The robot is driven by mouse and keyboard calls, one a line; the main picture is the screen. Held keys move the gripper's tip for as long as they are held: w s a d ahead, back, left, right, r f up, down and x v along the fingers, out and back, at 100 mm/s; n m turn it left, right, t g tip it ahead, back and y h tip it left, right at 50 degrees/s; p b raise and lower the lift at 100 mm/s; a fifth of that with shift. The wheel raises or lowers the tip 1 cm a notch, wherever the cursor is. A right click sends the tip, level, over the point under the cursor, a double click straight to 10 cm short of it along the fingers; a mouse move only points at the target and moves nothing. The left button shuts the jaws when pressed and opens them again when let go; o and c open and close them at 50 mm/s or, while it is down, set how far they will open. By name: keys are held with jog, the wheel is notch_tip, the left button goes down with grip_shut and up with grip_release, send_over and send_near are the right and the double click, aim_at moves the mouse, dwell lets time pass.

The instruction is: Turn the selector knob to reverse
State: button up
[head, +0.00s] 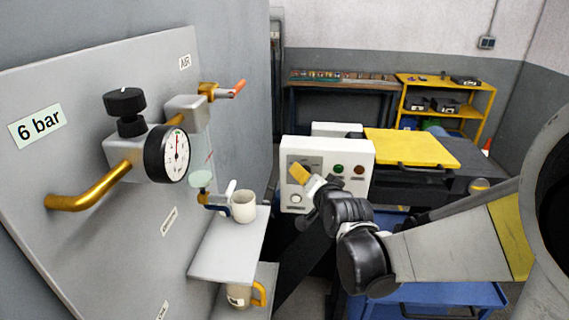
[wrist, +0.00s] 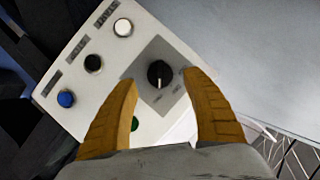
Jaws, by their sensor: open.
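The selector knob (wrist: 159,73) is a black round knob on a grey square plate in the wrist view. Its white pointer mark points down in that picture, toward my gripper's palm. My gripper (wrist: 161,79) is open, with one yellow finger on each side of the knob. A gap shows between each finger and the knob; I cannot tell how far the tips are from the panel. In the head view the light-coloured control box (head: 323,152) stands mid-picture, with my gripper (head: 300,175) in front of its face. The knob is hidden there by my gripper and wrist.
White (wrist: 123,27), black (wrist: 92,63) and blue (wrist: 66,98) buttons lie left of the knob. A green button (head: 339,168) and red button (head: 358,169) are on the box. A shelf (head: 229,252) with a mug (head: 243,206) stands left of my arm.

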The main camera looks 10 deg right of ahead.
jog(key=shift+x, duration=1.15)
jog(key=c, duration=1.2)
